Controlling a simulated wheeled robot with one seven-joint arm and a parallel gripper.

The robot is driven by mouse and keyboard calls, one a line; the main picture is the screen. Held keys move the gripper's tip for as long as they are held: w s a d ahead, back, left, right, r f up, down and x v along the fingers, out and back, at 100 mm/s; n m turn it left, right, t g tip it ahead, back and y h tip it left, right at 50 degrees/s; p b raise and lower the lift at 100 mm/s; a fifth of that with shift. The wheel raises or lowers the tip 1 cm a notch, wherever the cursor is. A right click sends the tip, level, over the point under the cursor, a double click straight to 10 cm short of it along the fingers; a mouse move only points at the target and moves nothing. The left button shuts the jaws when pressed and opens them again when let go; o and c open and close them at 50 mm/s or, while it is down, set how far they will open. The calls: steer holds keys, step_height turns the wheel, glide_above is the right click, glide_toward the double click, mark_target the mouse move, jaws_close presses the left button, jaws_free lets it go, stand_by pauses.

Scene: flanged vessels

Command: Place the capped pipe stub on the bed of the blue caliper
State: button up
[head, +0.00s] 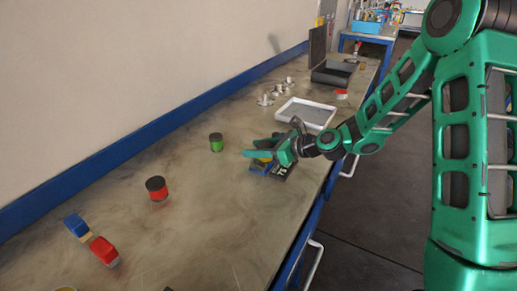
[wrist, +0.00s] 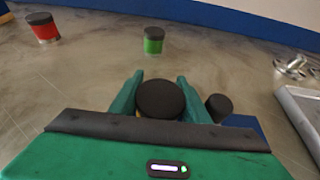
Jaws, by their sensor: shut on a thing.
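My gripper (head: 262,150) is over the right part of the bench, its teal fingers low and pointing left. In the wrist view my gripper (wrist: 158,92) is shut on the capped pipe stub (wrist: 160,98), whose round black cap shows between the fingers. The stub's body is mostly hidden. A blue piece (head: 257,167), perhaps the blue caliper, lies just under the gripper; a blue part also shows at the right in the wrist view (wrist: 245,122). I cannot tell whether the stub touches it.
A black-topped green can (head: 216,143) and red can (head: 157,189) stand left of the gripper. A blue block (head: 77,226) and red block (head: 104,250) lie nearer. A black block marked 75 (head: 281,171) is beside the gripper. A grey tray (head: 306,113) and metal flanged pieces (head: 266,99) are behind.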

steer(key=o, duration=1)
steer(key=shift+r, duration=0.1)
steer(key=v, duration=1.2)
